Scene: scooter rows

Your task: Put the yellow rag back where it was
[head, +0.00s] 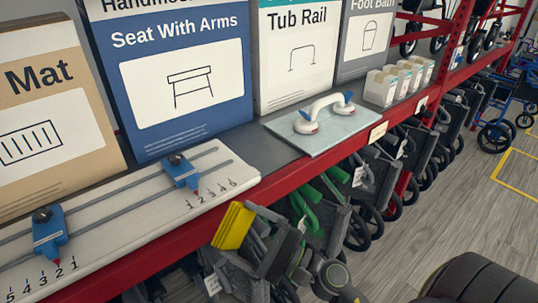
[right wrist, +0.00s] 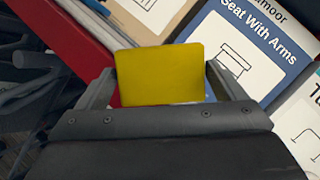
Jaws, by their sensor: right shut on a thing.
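The yellow rag (head: 233,226) is a flat, stiff-looking piece held in my right gripper (head: 246,228), in front of the red shelf edge. In the right wrist view the rag (right wrist: 158,74) stands between the two dark fingers of my right gripper (right wrist: 162,85), which are shut on it. The rag looks clear of the shelf, but its exact gap from the red edge cannot be told. My left gripper is not in view.
The red shelf (head: 296,178) holds a white board with blue sliders (head: 118,222), a pale mat with a suction-cup rail (head: 323,113) and several small white boxes (head: 398,80). Large signed boxes (head: 178,110) stand behind. Folded scooters or walkers (head: 385,165) crowd beneath. Wooden floor (head: 470,200) is open at right.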

